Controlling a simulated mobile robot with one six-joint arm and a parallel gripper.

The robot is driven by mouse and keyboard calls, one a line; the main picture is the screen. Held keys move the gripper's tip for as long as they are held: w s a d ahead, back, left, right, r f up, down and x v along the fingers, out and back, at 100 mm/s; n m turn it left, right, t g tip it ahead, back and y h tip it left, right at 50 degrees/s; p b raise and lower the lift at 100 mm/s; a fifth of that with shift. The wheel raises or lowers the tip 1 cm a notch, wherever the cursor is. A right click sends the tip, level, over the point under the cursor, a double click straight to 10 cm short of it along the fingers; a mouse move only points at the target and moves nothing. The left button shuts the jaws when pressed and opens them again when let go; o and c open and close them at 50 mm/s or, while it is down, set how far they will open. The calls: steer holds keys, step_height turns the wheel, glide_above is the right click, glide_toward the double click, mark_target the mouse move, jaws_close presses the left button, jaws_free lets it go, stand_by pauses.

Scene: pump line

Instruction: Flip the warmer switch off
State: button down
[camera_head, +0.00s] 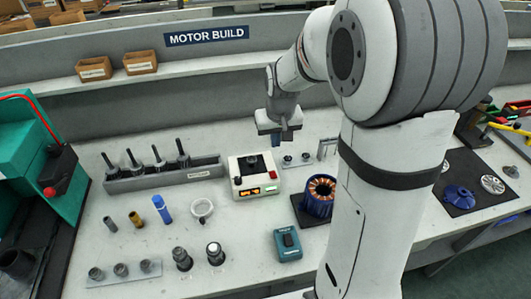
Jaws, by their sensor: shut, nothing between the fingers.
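A white box (242,188) with a dark round part on top, an orange display and a green lit spot on its front stands mid-bench; it looks like the warmer. A small dark piece and a red spot show on its top edges, but I cannot tell which part is the switch or how it is set. A teal box (289,254) with a dark rocker-like piece on top lies nearer the front. My gripper (277,142) points down, shut and empty, behind and slightly right of the white box, apart from it.
A grey rack (150,183) with upright black-handled tools stands left of the white box. A copper-wound stator (319,200) in a blue housing sits right, beside my arm. A blue cylinder (161,209), a clear ring (201,209) and several metal parts stand in front. A green machine (25,135) stands far left.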

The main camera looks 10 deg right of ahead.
steer(key=shift+w, duration=0.2)
steer(key=shift+f, duration=0.1)
steer(key=p, duration=0.2)
glide_toward(273, 175)
steer(key=x, duration=0.5)
steer(key=shift+w+f, duration=0.1)
steer(key=shift+w, duration=0.2)
steer(key=shift+s+f, duration=0.1)
steer(key=shift+f, duration=0.4)
steer(key=shift+f, duration=0.1)
